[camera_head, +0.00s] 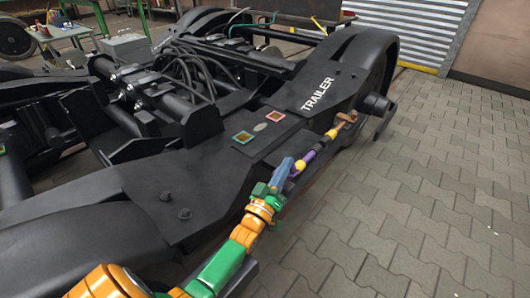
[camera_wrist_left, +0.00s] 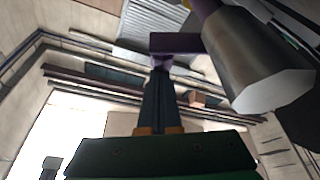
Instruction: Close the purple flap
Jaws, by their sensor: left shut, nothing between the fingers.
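The purple flap (camera_head: 309,157) shows as a small purple part on the outer side of the black bogie frame, beside yellow parts. In the left wrist view a flat purple plate, which looks like the flap (camera_wrist_left: 176,42), lies just beyond the fingertips. My left gripper (camera_head: 286,165) is low at the frame's side, next to the purple part. Its dark fingers (camera_wrist_left: 161,68) are together and hold nothing. The tips look close to the plate; I cannot tell whether they touch. The flap's hinge and exact angle are hidden. My right gripper is not in view.
The black bogie frame (camera_head: 235,165) fills the left and middle. A grey metal cylinder (camera_wrist_left: 255,62) is close to the right of my left fingers. Clear paving (camera_head: 440,190) lies to the right. A shutter (camera_head: 425,25) and workbenches stand behind.

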